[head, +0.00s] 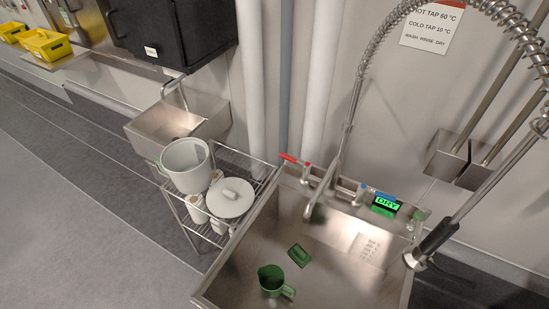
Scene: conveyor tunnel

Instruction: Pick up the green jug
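The green jug (271,281) stands in the steel sink (236,273) near its front left. Its open top faces up and its handle points right. A small green block (298,255), perhaps a sponge or a lid, lies on the sink floor just behind and right of the jug, apart from it. Neither of my grippers is in view, and nothing is touching the jug.
A spray hose with a black handle (438,238) hangs over the sink's right side. A curved tap (318,205) and a red lever (289,158) stand at its back edge. A wire rack (259,168) left of the sink holds a grey pot (186,163) and white containers.

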